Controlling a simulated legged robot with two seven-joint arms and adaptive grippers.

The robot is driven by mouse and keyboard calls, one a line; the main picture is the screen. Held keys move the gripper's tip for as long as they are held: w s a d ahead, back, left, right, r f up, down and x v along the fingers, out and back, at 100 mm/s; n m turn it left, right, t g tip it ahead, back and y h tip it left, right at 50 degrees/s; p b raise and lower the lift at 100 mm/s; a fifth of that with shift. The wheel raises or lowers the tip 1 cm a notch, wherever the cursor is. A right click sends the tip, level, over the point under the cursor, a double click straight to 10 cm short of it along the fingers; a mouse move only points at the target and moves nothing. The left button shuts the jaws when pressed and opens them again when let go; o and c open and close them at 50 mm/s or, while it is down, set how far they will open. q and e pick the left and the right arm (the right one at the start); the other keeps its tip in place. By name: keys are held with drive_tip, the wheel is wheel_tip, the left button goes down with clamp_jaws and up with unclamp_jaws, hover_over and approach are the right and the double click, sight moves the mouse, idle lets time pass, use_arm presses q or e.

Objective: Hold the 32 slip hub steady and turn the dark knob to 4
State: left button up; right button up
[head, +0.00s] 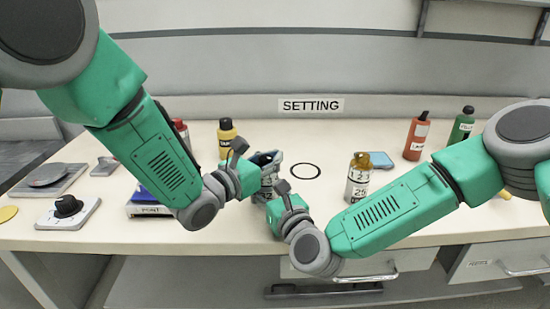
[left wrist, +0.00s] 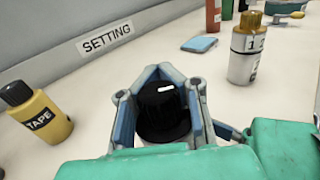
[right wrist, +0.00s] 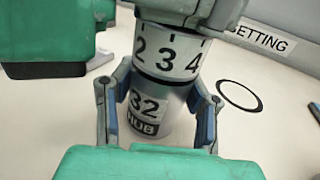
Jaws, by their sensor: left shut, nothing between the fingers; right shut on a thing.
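The 32 slip hub (right wrist: 150,108) stands upright on the bench, a white and grey cylinder with 2, 3 and 4 showing on its upper band. My right gripper (head: 266,193) is shut around its lower body, a finger on each side in the right wrist view. The dark knob (left wrist: 163,112) is on top, its white mark pointing to the far side in the left wrist view. My left gripper (head: 262,165) is over the hub, its fingers shut in close around the knob; contact with it is unclear. The hub's pointer is not visible.
A 25 hub with a gold top (head: 358,178) stands to the right, beyond a black ring (head: 305,171) on the bench. A yellow tape bottle (head: 227,138) stands behind left. SETTING sign (head: 311,105) is behind.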

use_arm(q)
drive_tip(key=o, duration=0.7)
drive_tip(key=shift+a, duration=0.1)
drive_tip(key=v, duration=1.2)
